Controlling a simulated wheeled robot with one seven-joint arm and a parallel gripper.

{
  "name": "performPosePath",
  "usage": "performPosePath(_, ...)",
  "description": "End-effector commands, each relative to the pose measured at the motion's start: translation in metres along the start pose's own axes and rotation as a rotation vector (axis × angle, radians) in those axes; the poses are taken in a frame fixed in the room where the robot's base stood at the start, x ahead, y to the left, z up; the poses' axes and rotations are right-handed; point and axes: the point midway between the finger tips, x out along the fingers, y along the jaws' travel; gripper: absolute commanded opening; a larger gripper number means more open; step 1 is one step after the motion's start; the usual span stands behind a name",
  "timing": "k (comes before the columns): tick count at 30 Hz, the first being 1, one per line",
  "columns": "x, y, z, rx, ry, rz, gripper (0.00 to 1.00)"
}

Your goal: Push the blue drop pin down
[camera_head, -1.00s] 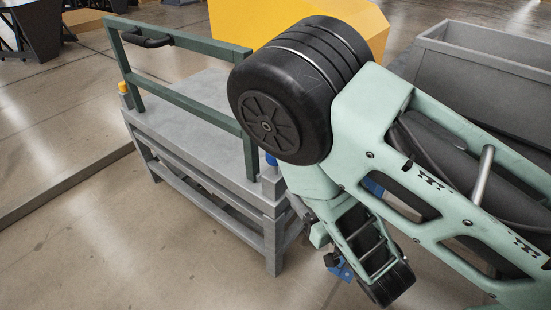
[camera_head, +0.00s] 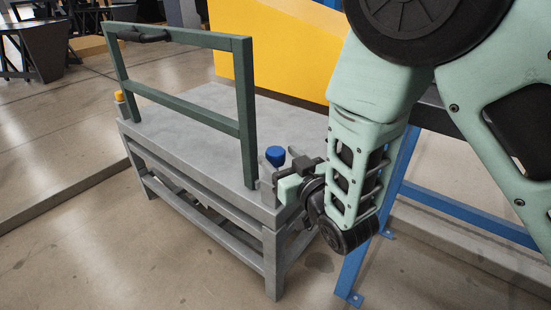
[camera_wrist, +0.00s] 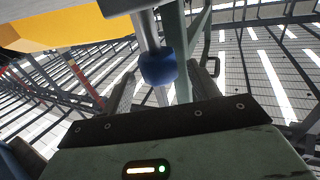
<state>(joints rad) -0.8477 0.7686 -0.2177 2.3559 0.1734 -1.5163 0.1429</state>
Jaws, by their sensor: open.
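The blue drop pin (camera_head: 275,155) stands at the near right corner of the grey workbench (camera_head: 190,150), beside the foot of the dark green frame (camera_head: 247,110). My gripper (camera_head: 281,162) is at that corner, close to the pin. In the wrist view the blue knob (camera_wrist: 158,68) is between the two dark fingers, with its grey shaft behind it. The gripper (camera_wrist: 167,82) is open, and I cannot tell whether either finger touches the knob. The pin's lower end is hidden in the head view.
The green frame rises from the bench and carries a black handle (camera_head: 143,36). A yellow-orange pin (camera_head: 119,96) stands at the bench's far left corner. A yellow block (camera_head: 275,50) is behind the bench. Blue metal legs (camera_head: 372,235) stand to the right.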

Motion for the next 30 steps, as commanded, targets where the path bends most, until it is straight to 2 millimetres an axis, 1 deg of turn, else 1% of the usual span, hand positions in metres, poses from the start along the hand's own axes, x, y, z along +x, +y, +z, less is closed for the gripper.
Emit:
performPosePath(1,0.007,-0.001,0.001,0.001,0.003,-0.001,0.60)
performPosePath(3,0.015,-0.001,0.001,0.001,0.002,-0.001,0.60)
performPosePath(6,0.022,-0.001,0.001,0.000,0.002,-0.001,0.60)
performPosePath(10,0.026,0.000,0.001,0.000,-0.001,-0.001,0.60)
performPosePath(17,0.026,0.000,0.000,0.000,-0.001,-0.001,0.60)
performPosePath(18,0.026,0.000,0.000,0.000,-0.001,-0.001,0.49)
performPosePath(20,0.026,0.000,0.000,0.000,-0.001,-0.001,0.33)
performPosePath(21,0.026,0.000,0.001,0.000,-0.001,-0.001,0.21)
performPosePath(23,0.026,0.000,0.001,0.000,-0.001,-0.001,0.05)
performPosePath(24,0.026,0.000,0.001,0.000,-0.001,-0.001,0.00)
performPosePath(27,0.026,0.000,0.004,0.000,-0.001,-0.001,0.00)
performPosePath(30,0.026,0.000,0.015,0.001,-0.002,0.000,0.00)
